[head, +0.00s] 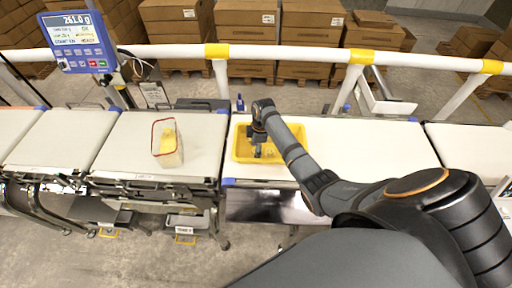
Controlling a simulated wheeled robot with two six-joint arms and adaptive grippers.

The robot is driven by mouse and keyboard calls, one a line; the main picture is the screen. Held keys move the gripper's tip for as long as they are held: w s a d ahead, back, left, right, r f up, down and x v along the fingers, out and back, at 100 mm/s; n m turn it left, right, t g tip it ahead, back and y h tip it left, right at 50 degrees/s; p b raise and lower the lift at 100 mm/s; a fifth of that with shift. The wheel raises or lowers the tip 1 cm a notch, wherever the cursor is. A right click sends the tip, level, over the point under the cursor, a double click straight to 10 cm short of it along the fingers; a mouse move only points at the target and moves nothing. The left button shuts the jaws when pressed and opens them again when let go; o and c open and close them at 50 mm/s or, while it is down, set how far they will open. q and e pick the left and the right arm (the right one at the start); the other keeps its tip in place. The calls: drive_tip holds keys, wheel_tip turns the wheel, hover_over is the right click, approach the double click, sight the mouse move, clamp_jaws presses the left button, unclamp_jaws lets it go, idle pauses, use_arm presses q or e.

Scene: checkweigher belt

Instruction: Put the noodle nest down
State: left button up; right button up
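My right arm reaches in from the right, and its gripper (260,151) points down into a shallow yellow tray (238,152) on the belt. The gripper is small and dark here; I cannot tell whether its fingers are open, shut or holding something. No noodle nest can be made out clearly at the gripper. My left gripper is not in view.
A blue weight display (77,42) stands at the upper left, its reading blurred, about 261 or 251 g. A small blue bottle (240,103) stands behind the tray. A white rail (290,53) runs behind the belt. The belt right of my arm (390,145) is clear.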

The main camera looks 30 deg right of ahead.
wheel_tip(320, 180, up, 12)
drive_tip(key=d+b, duration=0.1)
drive_tip(key=b, duration=0.1)
drive_tip(key=shift+s+d+b, duration=0.2)
drive_tip(key=shift+s+b, duration=0.05)
drive_tip(key=shift+b, duration=0.05)
